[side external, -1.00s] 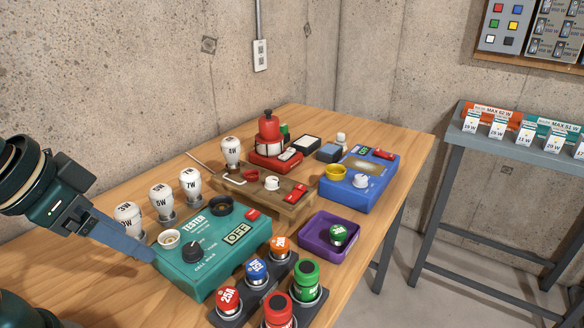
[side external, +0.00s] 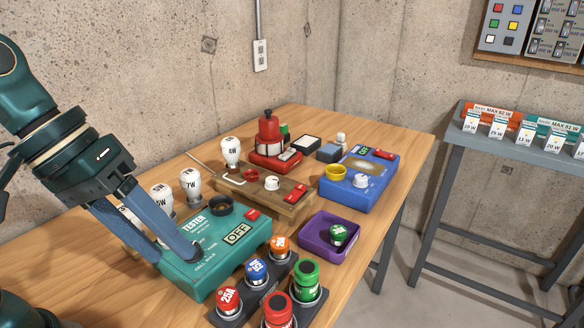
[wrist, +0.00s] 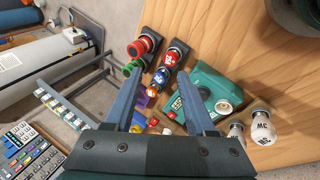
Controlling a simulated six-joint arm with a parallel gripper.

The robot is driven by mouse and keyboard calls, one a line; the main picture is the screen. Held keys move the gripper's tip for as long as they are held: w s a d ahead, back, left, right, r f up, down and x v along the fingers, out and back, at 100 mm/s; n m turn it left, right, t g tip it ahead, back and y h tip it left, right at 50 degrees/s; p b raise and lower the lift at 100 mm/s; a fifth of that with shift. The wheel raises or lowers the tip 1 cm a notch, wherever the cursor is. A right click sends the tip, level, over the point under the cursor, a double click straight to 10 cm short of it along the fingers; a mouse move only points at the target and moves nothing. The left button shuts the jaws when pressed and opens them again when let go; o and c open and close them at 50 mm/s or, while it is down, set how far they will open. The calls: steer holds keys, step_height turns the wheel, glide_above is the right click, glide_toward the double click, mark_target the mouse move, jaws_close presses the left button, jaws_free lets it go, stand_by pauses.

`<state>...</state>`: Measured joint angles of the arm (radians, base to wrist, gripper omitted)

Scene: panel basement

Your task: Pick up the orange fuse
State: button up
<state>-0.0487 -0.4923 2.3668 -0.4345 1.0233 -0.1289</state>
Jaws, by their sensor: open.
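The orange fuse (side external: 280,246) stands upright at the far end of the dark rack's left row, behind the blue fuse (side external: 257,270). In the wrist view the orange fuse (wrist: 151,92) is small and lies between my fingers in the picture. My gripper (side external: 176,257) is open and empty, to the left of the orange fuse and over the teal tester (side external: 228,268). In the wrist view my gripper (wrist: 158,69) has its two fingers wide apart. The right finger hides part of the tester there.
A red 25A fuse (side external: 229,301), another red fuse (side external: 277,311) and a green fuse (side external: 306,281) crowd the rack. A purple tray (side external: 318,250) holding a green fuse (side external: 338,234) sits just right. White bulbs (side external: 190,184) stand behind the tester.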

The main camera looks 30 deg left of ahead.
steer(key=w+d+n+g+h, duration=0.2)
steer(key=w+d+n+h, duration=0.1)
steer(key=w+n+h, duration=0.15)
steer(key=n+t+h, duration=0.2)
steer(key=n+h, duration=0.2)
steer(key=n, duration=0.6)
glide_above(273, 241)
steer(key=s+a, duration=0.2)
step_height(273, 241, down, 6)
steer(key=f, duration=0.1)
steer(key=a+f+n, duration=0.1)
steer(key=f, duration=0.1)
steer(key=a+f+n+t, duration=0.1)
steer(key=f, duration=0.1)
steer(key=shift+w+a+f+n, duration=0.2)
steer(key=shift+w+f+n, duration=0.05)
steer(key=shift+w, duration=0.15)
steer(key=shift+s+a+f+h, duration=0.1)
steer(key=shift+f+h, duration=0.15)
steer(key=shift+f, duration=0.3)
steer(key=shift+x, duration=2.4)
steer(key=shift+r, duration=0.1)
jaws_close()
